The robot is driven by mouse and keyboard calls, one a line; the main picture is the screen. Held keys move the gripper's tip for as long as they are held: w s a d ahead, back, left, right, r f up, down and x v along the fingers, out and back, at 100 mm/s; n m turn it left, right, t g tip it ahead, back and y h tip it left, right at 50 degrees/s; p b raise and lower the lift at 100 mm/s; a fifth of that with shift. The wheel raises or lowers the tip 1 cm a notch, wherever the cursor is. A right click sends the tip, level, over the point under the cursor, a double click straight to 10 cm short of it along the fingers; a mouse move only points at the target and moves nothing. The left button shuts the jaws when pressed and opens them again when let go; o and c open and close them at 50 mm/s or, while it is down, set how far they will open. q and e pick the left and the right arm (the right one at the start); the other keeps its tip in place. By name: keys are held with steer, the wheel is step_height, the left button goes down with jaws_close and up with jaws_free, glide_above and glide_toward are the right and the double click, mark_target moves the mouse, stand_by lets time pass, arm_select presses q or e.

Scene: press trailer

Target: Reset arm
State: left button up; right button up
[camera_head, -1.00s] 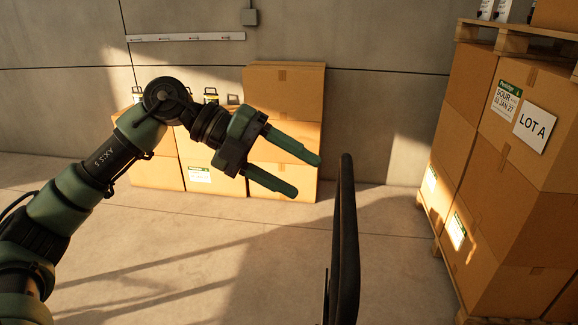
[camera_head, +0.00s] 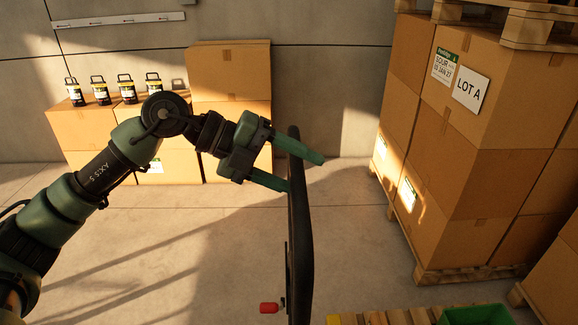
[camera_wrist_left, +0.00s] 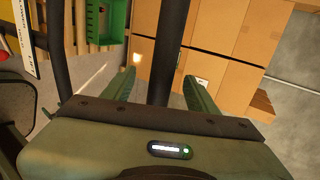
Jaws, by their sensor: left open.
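My left arm (camera_head: 100,180) comes in from the left, dark green and black. My left gripper (camera_head: 305,172) is open, with two green fingers pointing right. A dark upright bar (camera_head: 300,235) stands at its fingertips; the upper finger crosses in front of it and the lower finger ends at it. In the left wrist view the fingers (camera_wrist_left: 157,82) are apart and the bar (camera_wrist_left: 162,50) shows in the gap between them. I cannot tell whether they touch it. My right gripper is not in view.
Cartons (camera_head: 230,75) stand by the back wall, with several small black-and-yellow containers (camera_head: 101,90) on top. Tall pallet stacks of cartons (camera_head: 480,150) stand at right, one labelled LOT A. A green crate (camera_head: 475,315) is at bottom right. Floor (camera_head: 350,225) between is clear.

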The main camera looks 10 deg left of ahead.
arm_select(q)
jaws_close()
stand_by(1.6)
